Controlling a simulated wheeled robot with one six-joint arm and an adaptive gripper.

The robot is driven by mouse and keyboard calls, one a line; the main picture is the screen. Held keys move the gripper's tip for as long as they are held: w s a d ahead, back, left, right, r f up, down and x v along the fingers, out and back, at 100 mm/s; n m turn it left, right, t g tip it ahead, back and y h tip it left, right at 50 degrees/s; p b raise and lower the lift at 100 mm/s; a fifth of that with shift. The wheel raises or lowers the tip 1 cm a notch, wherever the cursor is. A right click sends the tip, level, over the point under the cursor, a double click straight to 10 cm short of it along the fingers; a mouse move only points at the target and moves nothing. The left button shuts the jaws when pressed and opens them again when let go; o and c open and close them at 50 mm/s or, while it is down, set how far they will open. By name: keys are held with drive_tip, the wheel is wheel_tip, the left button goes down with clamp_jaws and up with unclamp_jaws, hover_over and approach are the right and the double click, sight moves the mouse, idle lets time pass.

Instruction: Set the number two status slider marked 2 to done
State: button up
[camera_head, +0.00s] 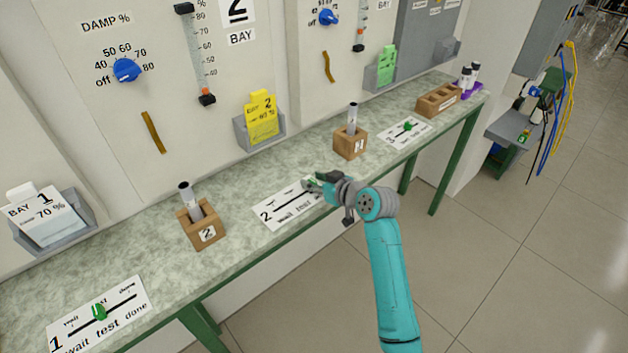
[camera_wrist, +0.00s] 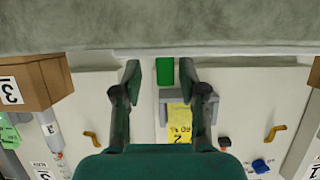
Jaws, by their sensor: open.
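The white number 2 slider plate (camera_head: 266,218) lies on the bench with its black slot. Its words "wait" and "test" show, and its right end is covered by my gripper. My gripper (camera_head: 313,183) is over that right end, low at the bench. In the wrist view, my gripper (camera_wrist: 162,76) is open, with a finger on each side of a green block (camera_wrist: 165,70) that looks like the slider knob. The block stands between the fingers, nearer the right one, with a gap visible on the left. Its exact place along the slot is hidden.
A wooden block marked 2 (camera_head: 201,232) holding a rod stands left of the plate. Another wooden block (camera_head: 350,143) with a rod stands behind and right. Slider plates 1 (camera_head: 125,320) and 3 (camera_head: 392,139) lie farther off. A yellow card (camera_head: 262,117) sits in a wall holder.

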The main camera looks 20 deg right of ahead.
drive_tip(key=v, duration=1.1)
drive_tip(key=shift+s, duration=0.25)
drive_tip(key=s+a+f+m+h, duration=0.25)
drive_tip(key=s+f, duration=0.45)
drive_tip(key=s, duration=0.4)
drive_tip(key=s+a+f+m+h, duration=0.2)
drive_tip(key=s+a+f, duration=0.2)
drive_tip(key=s+f, duration=0.5)
drive_tip(key=s+a+r+t, duration=0.1)
drive_tip(key=s+r, duration=0.3)
drive_tip(key=s, duration=0.8)
drive_tip(key=s+a+r+t, duration=0.1)
drive_tip(key=s+r, duration=0.4)
drive_tip(key=s, duration=0.8)
drive_tip(key=shift+s+a+n, duration=0.25)
drive_tip(key=shift+a+n, duration=0.15)
drive_tip(key=shift+n, duration=0.05)
